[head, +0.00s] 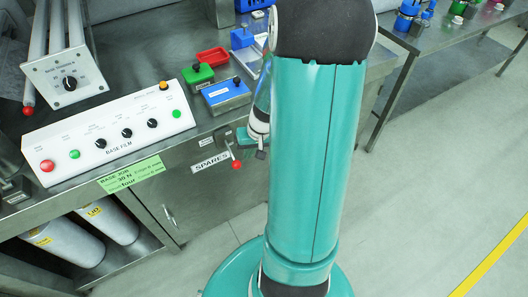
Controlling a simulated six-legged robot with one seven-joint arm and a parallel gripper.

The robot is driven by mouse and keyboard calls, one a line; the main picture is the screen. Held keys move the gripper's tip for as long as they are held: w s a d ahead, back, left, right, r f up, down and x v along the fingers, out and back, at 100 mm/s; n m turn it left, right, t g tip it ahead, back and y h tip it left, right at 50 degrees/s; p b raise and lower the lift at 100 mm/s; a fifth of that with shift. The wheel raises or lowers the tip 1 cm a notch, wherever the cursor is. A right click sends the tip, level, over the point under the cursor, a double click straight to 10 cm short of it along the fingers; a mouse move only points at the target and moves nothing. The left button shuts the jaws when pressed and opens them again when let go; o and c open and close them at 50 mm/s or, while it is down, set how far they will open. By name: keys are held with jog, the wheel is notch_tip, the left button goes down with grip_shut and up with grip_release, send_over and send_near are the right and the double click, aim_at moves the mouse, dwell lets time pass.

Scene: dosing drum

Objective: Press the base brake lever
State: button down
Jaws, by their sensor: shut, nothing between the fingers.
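A lever with a red ball knob (237,165) sticks out from the front edge of the steel bench, beside the SPARES label; no brake label is readable on it. My gripper (261,154) is just right of this lever, pointing down past the bench edge. Its small dark fingers look shut and empty. A narrow gap shows between the fingers and the red knob. My teal arm hides the bench to the right.
A BASE FILM control panel (110,135) with knobs and buttons sits on the bench, left. Another red ball (28,111) is beside the roller unit (66,77). Open floor (430,190) is right.

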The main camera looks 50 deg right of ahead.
jog(key=s+r, duration=0.5)
jog(key=shift+s, duration=0.3)
jog(key=shift+r, duration=0.15)
jog(key=s+a+r+n+t+h, duration=0.2)
jog(key=a+r+n, duration=0.3)
jog(key=a+r, duration=1.6)
jog(key=shift+a+n+t, duration=0.3)
jog(key=shift+a+t, duration=0.1)
jog(key=shift+a, duration=0.1)
jog(key=shift+d, duration=0.15)
